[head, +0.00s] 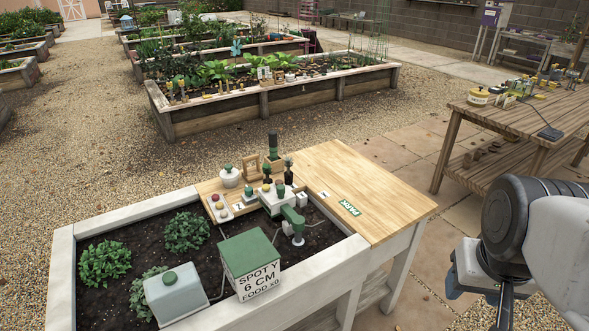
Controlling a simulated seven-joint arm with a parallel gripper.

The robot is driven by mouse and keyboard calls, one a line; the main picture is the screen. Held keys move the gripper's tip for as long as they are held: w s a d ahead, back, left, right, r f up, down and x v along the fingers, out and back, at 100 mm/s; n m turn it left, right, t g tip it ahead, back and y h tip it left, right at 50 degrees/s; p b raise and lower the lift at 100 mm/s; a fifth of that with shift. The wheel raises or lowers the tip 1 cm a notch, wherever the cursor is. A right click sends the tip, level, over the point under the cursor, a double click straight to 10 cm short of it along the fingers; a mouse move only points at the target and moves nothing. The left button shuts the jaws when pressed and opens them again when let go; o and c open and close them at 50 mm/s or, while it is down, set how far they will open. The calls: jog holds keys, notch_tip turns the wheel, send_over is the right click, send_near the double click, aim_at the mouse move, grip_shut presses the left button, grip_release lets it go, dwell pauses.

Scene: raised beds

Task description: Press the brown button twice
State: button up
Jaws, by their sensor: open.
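A small pale panel (226,215) with several small round buttons sits on the left part of the wooden board across the planter. A reddish button (216,197) and a yellowish one (219,206) show on it. The buttons are too small for me to tell which one is brown. Part of my arm shows at the right edge, to the right of the planter and well apart from the panel. My gripper's fingertips do not show.
A white planter (62,262) holds soil, plants, a green-lidded box (250,262) and a grey lidded container (174,294). Green-topped fixtures (277,198) and a white pot (230,176) crowd beside the panel. The wooden top (370,190) is mostly clear. A wooden table (500,118) stands at right.

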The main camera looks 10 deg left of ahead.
grip_shut()
dwell(1.5)
